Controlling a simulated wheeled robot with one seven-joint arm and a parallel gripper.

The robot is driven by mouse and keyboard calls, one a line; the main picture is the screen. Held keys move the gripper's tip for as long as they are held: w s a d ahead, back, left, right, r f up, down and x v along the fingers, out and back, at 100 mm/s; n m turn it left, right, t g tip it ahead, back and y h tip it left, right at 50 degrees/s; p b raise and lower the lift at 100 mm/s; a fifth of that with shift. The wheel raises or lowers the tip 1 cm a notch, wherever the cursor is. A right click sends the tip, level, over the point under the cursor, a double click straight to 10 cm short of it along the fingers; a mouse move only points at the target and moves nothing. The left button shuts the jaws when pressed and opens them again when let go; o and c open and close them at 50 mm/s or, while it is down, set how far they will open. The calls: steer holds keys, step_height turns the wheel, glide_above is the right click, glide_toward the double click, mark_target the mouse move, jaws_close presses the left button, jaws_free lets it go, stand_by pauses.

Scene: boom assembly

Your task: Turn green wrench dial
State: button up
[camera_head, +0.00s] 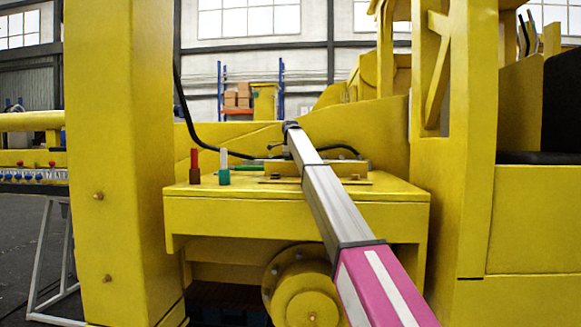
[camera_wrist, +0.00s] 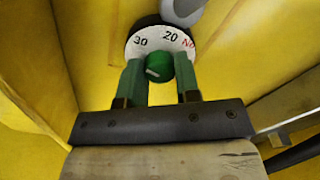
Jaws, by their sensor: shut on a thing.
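In the wrist view, a round white dial plate (camera_wrist: 162,43) carries the marks 30 and 20 in black and a red mark beginning with N at its right. A green knob (camera_wrist: 157,66) with a pale pointer line sits at the front of it. My gripper (camera_wrist: 159,74) has one green finger on each side of the knob and is shut on it. The fingers cover the lower part of the plate. My grey and pink arm runs up from the lower right across the yellow bench.
A yellow bench (camera_head: 300,212) stands ahead, with a red handle (camera_head: 195,168) and a green and white handle (camera_head: 224,168) upright at its left. A yellow post (camera_head: 118,160) stands at the left and yellow machine parts (camera_head: 470,150) at the right. A black cable hangs behind the bench.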

steer(key=n, duration=0.4)
steer(key=shift+n, duration=2.3)
steer(key=o, duration=0.9)
steer(key=shift+r, duration=0.1)
